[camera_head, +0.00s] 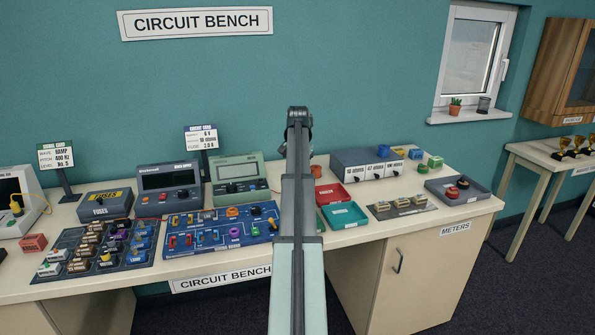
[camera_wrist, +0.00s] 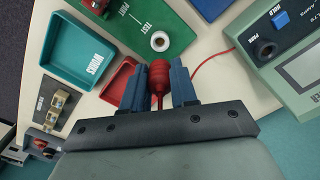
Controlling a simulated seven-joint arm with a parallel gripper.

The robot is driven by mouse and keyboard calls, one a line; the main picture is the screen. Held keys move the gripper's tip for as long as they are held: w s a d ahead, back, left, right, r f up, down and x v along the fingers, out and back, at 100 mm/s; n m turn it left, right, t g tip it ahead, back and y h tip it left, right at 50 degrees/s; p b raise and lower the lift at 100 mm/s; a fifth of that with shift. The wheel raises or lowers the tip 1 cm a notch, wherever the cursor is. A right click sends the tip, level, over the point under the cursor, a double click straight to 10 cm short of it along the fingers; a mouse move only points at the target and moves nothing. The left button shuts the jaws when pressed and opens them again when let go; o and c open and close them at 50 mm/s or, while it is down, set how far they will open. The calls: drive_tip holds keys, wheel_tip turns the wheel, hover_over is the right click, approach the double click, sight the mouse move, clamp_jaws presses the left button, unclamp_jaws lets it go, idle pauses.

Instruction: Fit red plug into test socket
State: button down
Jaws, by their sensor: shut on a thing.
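The red plug (camera_wrist: 158,77) is ribbed and has a red lead. My gripper (camera_wrist: 158,86) is shut on it in the wrist view, with one blue finger on each side. The test socket (camera_wrist: 160,41) is a white ring with a dark hole. It sits on the green board (camera_wrist: 178,18) marked PART TEST. The plug's far end points toward the socket and lies just short of it in the picture; I cannot tell the height between them. In the head view my arm hides the gripper, the plug and the socket.
The green meter (camera_wrist: 290,65) stands right of the socket in the wrist view and left of my arm in the head view (camera_head: 238,170). A teal tray (camera_wrist: 50,45) and a red tray (camera_wrist: 107,93) lie left of the board. A blue circuit board (camera_head: 190,226) is left of my arm.

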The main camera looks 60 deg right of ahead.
drive_tip(key=shift+f, duration=3.3)
drive_tip(key=shift+f, duration=0.85)
idle(0.4)
drive_tip(key=c, duration=0.8)
unclamp_jaws()
drive_tip(key=shift+o, duration=0.4)
drive_tip(key=o, duration=0.4)
drive_tip(key=shift+r, duration=0.1)
drive_tip(key=shift+r, duration=3.9)
